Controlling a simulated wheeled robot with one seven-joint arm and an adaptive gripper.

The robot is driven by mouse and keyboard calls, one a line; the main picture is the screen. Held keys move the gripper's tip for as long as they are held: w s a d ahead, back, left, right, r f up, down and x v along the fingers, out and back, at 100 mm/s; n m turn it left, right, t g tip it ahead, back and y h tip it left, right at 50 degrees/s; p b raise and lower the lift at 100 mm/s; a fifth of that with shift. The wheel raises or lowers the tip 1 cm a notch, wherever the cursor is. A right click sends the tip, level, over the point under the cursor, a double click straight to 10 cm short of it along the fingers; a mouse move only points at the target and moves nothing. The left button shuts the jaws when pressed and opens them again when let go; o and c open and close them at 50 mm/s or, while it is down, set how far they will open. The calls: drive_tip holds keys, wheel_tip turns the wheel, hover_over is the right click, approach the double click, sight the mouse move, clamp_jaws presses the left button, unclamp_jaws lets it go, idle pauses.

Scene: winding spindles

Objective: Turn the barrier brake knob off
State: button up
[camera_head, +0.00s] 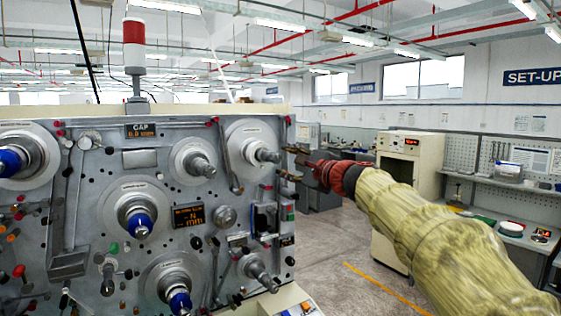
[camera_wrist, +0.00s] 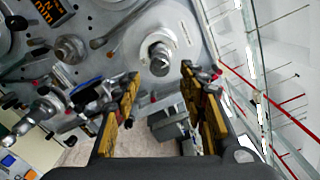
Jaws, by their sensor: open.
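The winding machine's grey panel (camera_head: 100,185) fills the left of the head view, with many knobs, levers and spindles. I cannot tell by any readable label which one is the barrier brake knob. My gripper (camera_head: 287,163) is at the panel's right edge, open and empty. In the wrist view, my gripper (camera_wrist: 160,76) has its two yellow-and-black fingers apart. A round disc with a grey spindle (camera_wrist: 160,57) shows beyond and between the fingertips, apart from them. Black-and-silver switch parts (camera_wrist: 85,95) lie left of the left finger, which partly hides them.
Spindles with blue ends (camera_head: 140,225) and small coloured knobs stick out of the panel. A red-and-white signal lamp (camera_head: 134,45) stands on top. A cream cabinet (camera_head: 412,165) and a workbench (camera_head: 515,235) stand at the right. Grey floor (camera_head: 345,265) lies open between.

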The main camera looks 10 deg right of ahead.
drive_tip(key=v, duration=0.6)
drive_tip(key=shift+s, duration=0.15)
drive_tip(key=s+a+f+n+g, duration=0.1)
drive_tip(key=s+f+n+g, duration=0.25)
drive_tip(key=f, duration=0.45)
drive_tip(key=s+a+f+n+g+h, duration=0.1)
drive_tip(key=s+a+f+n+g, duration=0.15)
drive_tip(key=s+f, duration=0.4)
drive_tip(key=s+a+f+n+g, duration=0.15)
drive_tip(key=f+n, duration=0.25)
drive_tip(key=f, duration=0.6)
drive_tip(key=s+f+n+g+h, duration=0.1)
drive_tip(key=s+f+n, duration=0.2)
drive_tip(key=s, duration=0.6)
drive_tip(key=s+f+n+g+h+b, duration=0.1)
drive_tip(key=s+f+n+h, duration=0.1)
drive_tip(key=s+f, duration=0.6)
drive_tip(key=s+f+n+g+h+b, duration=0.1)
drive_tip(key=s+f+n, duration=0.3)
drive_tip(key=s, duration=0.8)
drive_tip(key=shift+d+f+g+h, duration=0.25)
drive_tip(key=shift+f+g, duration=0.3)
drive_tip(key=shift+f, duration=0.5)
